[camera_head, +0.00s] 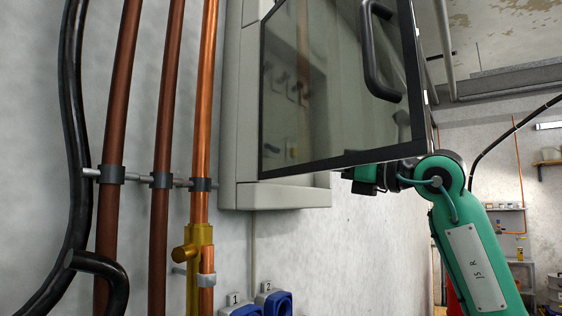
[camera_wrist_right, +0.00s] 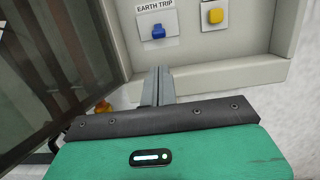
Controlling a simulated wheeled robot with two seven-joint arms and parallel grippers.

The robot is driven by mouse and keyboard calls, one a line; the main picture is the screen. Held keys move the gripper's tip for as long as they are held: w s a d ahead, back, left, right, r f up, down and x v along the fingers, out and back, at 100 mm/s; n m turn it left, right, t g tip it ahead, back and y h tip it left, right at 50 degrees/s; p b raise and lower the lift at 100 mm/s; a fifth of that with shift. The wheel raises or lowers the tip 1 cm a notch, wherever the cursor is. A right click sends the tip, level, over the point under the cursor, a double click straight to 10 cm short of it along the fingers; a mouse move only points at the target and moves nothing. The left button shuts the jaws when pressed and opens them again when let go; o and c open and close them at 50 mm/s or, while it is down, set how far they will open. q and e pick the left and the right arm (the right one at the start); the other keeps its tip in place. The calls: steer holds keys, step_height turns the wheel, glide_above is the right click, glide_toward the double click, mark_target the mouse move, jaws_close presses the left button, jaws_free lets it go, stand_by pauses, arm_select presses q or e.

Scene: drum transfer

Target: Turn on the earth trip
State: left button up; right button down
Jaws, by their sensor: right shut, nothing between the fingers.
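The earth trip switch (camera_wrist_right: 158,31) is a small blue part on a white plate under the label "EARTH TRIP" in the right wrist view. My right gripper (camera_wrist_right: 162,72) has its fingers together and empty, pointing at the panel just below the switch. I see a gap in the picture between the fingertips and the blue part, but cannot tell the depth. In the head view, my right arm reaches behind the glass door (camera_head: 335,90) of the grey cabinet (camera_head: 240,120), and its fingers are hidden there. The switch position is too small to tell. My left gripper is out of view.
The door stands open with a black handle (camera_head: 381,60), close to my right arm. A yellow button (camera_wrist_right: 215,14) sits right of the switch. Copper pipes (camera_head: 203,110) and a black cable (camera_head: 75,150) run down the left wall. Blue sockets (camera_head: 277,303) are below.

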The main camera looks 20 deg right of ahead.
steer(key=shift+p+x, duration=2.7)
steer(key=shift+x, duration=2.35)
steer(key=shift+s, duration=0.15)
